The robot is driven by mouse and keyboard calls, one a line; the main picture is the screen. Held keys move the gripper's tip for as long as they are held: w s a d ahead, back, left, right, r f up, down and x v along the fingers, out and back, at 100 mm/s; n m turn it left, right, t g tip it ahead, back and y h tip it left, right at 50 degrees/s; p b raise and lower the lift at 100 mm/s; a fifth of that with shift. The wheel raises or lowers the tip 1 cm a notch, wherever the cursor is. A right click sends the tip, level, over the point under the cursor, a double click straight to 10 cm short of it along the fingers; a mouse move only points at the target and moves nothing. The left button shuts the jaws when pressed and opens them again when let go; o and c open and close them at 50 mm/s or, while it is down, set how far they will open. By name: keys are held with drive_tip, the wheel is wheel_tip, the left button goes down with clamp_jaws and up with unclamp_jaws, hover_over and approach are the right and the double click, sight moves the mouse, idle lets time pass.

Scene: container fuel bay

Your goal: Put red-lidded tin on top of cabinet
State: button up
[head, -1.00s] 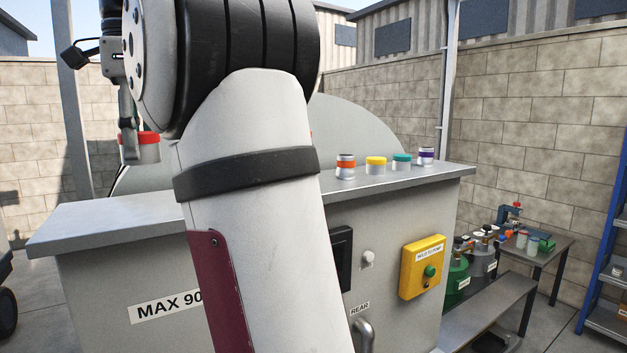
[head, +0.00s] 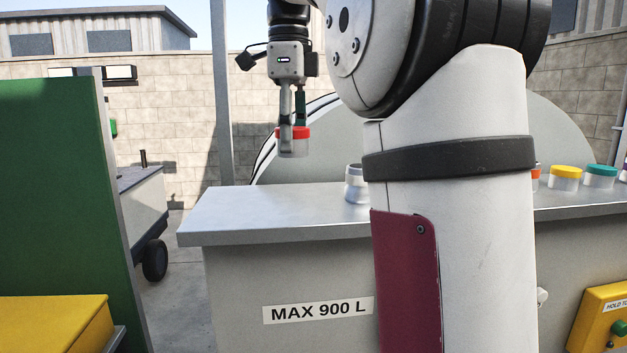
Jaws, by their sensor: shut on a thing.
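The red-lidded tin (head: 294,147) hangs upright in my gripper (head: 293,122), which is shut on it from above at the lid. The tin has a red lid and a pale, clear-looking body. It is in the air above the left part of the cabinet top, apart from the surface. The grey cabinet (head: 240,218) has a flat metal top and a "MAX 900 L" label on its front. My own arm hides the middle of the cabinet top.
A silver tin (head: 354,184) stands on the cabinet top beside my arm. A yellow-lidded tin (head: 565,178) and a teal-lidded tin (head: 600,177) stand to the right. The top's left end is bare. A green panel (head: 60,190) and yellow box (head: 50,325) are at left.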

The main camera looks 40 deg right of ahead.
sight(292, 202)
drive_tip(key=shift+s+f+p, duration=0.1)
drive_tip(key=shift+f+p, duration=0.5)
drive_tip(key=shift+f, duration=3.55)
drive_tip(key=shift+f, duration=0.15)
drive_tip(key=o, duration=1.2)
wheel_tip(292, 202, up, 12)
drive_tip(key=shift+a+r+b, duration=0.1)
drive_tip(key=shift+r+b, duration=0.1)
drive_tip(key=shift+b, duration=0.4)
